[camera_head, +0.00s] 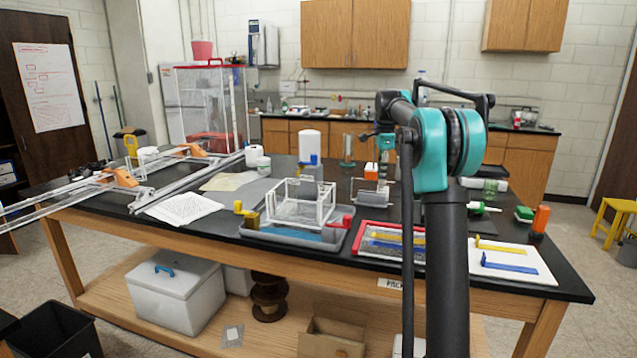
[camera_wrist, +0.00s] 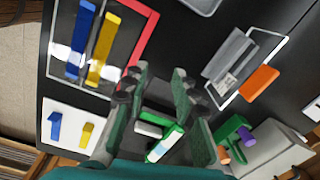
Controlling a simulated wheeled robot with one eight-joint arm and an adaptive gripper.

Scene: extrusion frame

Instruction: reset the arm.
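My arm (camera_head: 440,200) rises at the right of centre in the head view, its black upright link and teal joint in front of the table. Its upper part bends back toward the left. My gripper (camera_wrist: 160,80) shows in the wrist view with its two green-padded fingers apart and nothing held between them. It is above the black table. A green and white bottle-like item (camera_wrist: 163,145) lies below, seen through the gap between the fingers.
The black table (camera_head: 345,190) carries a grey tray (camera_head: 290,237) with a clear frame, a red-rimmed tray (camera_head: 362,228) with blue and yellow strips, and a white board (camera_head: 512,272). An orange bottle (camera_head: 540,218) stands at right. Metal rails (camera_head: 170,190) overhang at left.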

